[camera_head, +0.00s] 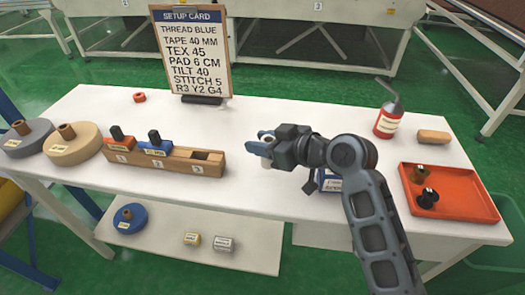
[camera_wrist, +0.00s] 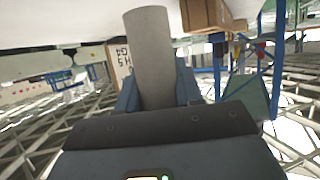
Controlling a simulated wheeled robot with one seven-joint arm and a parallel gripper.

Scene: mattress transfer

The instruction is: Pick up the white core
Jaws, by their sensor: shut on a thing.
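The white core (camera_wrist: 150,45) is a plain pale cylinder held between the two blue fingers of my gripper (camera_wrist: 155,92) in the wrist view. In the head view my gripper (camera_head: 261,144) is over the middle of the white table, pointing left, with a small pale part of the core (camera_head: 266,138) showing between the fingertips. The fingers are shut on it.
A wooden block (camera_head: 165,158) with numbered slots and orange and blue pieces stands left of my gripper. Two rolls (camera_head: 72,143) lie far left. The setup card (camera_head: 192,50) stands behind. A red tray (camera_head: 462,205) and red bottle (camera_head: 386,122) are right. The table's middle back is clear.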

